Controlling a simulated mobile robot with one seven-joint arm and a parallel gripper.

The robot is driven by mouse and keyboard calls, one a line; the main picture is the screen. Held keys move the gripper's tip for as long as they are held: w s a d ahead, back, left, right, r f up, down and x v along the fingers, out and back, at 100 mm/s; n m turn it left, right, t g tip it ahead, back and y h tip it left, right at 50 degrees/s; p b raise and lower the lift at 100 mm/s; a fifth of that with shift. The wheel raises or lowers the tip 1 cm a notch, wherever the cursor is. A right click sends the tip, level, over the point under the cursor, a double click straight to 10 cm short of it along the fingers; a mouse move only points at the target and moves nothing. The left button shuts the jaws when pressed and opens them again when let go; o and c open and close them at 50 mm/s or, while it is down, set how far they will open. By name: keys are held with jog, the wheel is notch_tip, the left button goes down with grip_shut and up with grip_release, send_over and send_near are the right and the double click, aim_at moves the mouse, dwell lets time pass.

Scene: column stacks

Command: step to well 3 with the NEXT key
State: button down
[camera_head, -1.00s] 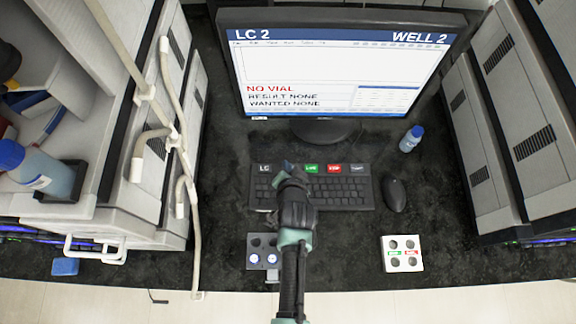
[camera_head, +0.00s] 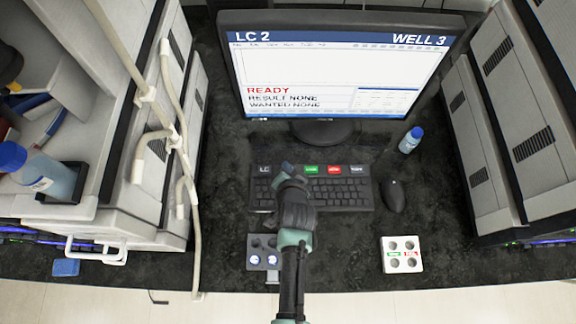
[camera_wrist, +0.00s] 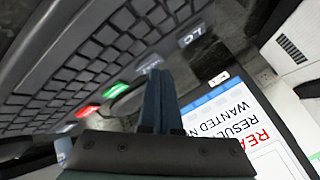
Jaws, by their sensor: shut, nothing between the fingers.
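The monitor (camera_head: 340,75) shows "LC 2", "WELL 3", "READY", "RESULT NONE" and "WANTED NONE". The NEXT key is hidden behind my gripper in the head view. In the wrist view my fingers (camera_wrist: 160,100) are together by the key row; contact is unclear.
A mouse (camera_head: 394,195) and a small blue-capped bottle (camera_head: 411,140) stand right of the keyboard. A white vial rack (camera_head: 401,267) is at the front right, and a grey rack (camera_head: 254,262) with vials is at the front left. Tall instruments flank both sides.

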jog(key=shift+r, duration=0.5)
jog(key=shift+p, duration=0.3)
notch_tip(320, 180, up, 5)
jog(key=p, duration=0.4)
dwell(1.6)
